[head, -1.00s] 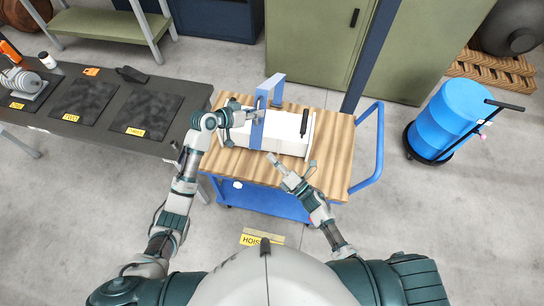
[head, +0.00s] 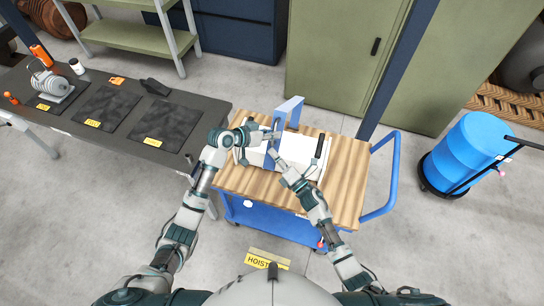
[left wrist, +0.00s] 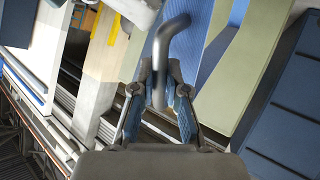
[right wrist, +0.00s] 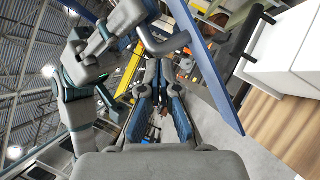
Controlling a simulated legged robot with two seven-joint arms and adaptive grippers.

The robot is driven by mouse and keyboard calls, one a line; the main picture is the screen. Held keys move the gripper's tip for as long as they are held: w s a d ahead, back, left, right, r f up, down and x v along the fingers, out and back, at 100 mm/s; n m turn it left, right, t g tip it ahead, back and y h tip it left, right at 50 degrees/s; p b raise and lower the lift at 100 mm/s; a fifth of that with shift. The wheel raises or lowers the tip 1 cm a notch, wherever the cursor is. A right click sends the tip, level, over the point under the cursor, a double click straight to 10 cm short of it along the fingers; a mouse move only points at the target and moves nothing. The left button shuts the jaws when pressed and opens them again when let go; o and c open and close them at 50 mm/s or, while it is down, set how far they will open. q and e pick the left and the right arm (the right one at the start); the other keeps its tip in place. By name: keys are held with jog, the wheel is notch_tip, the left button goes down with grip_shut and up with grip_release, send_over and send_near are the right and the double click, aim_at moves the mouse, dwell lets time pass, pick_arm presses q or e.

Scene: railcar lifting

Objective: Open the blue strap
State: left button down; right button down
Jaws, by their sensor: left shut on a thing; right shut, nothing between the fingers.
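The blue strap (head: 293,111) goes over a white case (head: 302,148) on a wooden-topped cart; its upper part stands up in a loop. It also shows in the right wrist view (right wrist: 207,65). My left gripper (head: 268,135) is at the strap. In the left wrist view its fingers (left wrist: 160,92) are shut on a curved grey metal bar (left wrist: 168,42). My right gripper (head: 273,153) is shut and empty, close to the strap's near side. Whether it touches the strap cannot be told.
The cart (head: 348,190) has a blue push handle (head: 392,180) on its right. A black handle (head: 319,146) stands on the case's right part. A dark workbench (head: 125,118) is left of the cart, a blue drum (head: 470,152) right. Green cabinets (head: 350,50) are behind.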

aim_at(278, 146)
pick_arm(q)
jog(key=shift+d+f, duration=0.45)
pick_arm(e)
jog(key=shift+w+d+r, duration=0.35)
jog(key=shift+w+r, duration=0.25)
jog(key=shift+r, duration=0.05)
jog(key=shift+w+d+r, duration=0.3)
jog(key=shift+w+r, duration=0.3)
jog(key=shift+r, duration=0.05)
pick_arm(q)
jog(key=c, duration=1.2)
grip_release()
pick_arm(e)
jog(key=shift+a, duration=0.1)
pick_arm(q)
jog(key=shift+w, duration=0.15)
pick_arm(e)
jog(key=shift+f, duration=0.1)
pick_arm(q)
jog(key=shift+a+r, duration=0.1)
jog(key=shift+r, duration=0.05)
pick_arm(e)
jog(key=shift+f, duration=0.1)
